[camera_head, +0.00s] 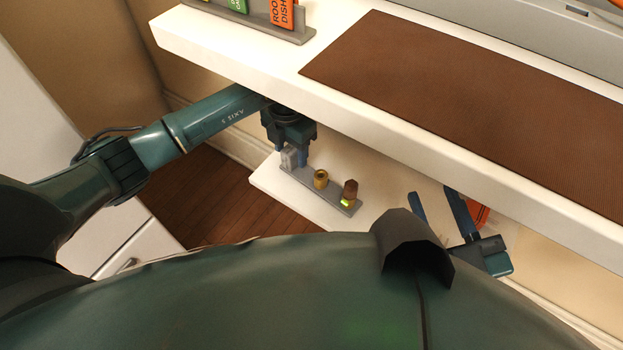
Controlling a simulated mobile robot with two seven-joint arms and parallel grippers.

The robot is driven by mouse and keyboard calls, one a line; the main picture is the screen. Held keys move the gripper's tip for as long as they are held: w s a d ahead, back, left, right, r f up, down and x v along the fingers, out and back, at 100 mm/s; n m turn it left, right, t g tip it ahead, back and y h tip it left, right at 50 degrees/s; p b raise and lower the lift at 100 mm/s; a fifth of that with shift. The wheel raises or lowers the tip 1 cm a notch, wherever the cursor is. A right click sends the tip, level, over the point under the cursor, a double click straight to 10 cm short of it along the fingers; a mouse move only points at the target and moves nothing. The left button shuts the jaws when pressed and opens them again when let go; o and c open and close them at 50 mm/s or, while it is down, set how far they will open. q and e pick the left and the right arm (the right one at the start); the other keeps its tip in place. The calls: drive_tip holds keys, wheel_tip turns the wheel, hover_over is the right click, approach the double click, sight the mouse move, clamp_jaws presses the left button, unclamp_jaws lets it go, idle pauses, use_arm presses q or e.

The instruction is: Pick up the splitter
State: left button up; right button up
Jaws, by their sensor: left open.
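My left gripper (291,154) points down over the left end of a grey strip (331,196) on the low white shelf. It is open, with its fingers at a small light-grey block (290,158). This block may be the splitter; I cannot tell for sure, nor whether the fingers touch it. On the same strip stand a brass round fitting (321,178) and, at the right end, a brown fitting (350,191) with a yellow-green base. My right gripper (438,208) is at the lower right, its fingers apart and nothing visible between them.
A white upper shelf (228,55) overhangs the low shelf (268,180), close above my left gripper. It carries a brown mat (480,90) and a grey rack (262,27) of coloured labelled pieces. An orange thing (480,215) lies behind my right gripper. A white cabinet (140,255) stands at left.

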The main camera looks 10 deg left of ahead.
use_arm(q)
wheel_tip(320, 180, down, 3)
drive_tip(key=shift+r+b, duration=0.2)
drive_tip(key=shift+b, duration=0.45)
drive_tip(key=shift+r, duration=0.1)
drive_tip(key=c, duration=1.1)
drive_tip(key=shift+c, duration=0.2)
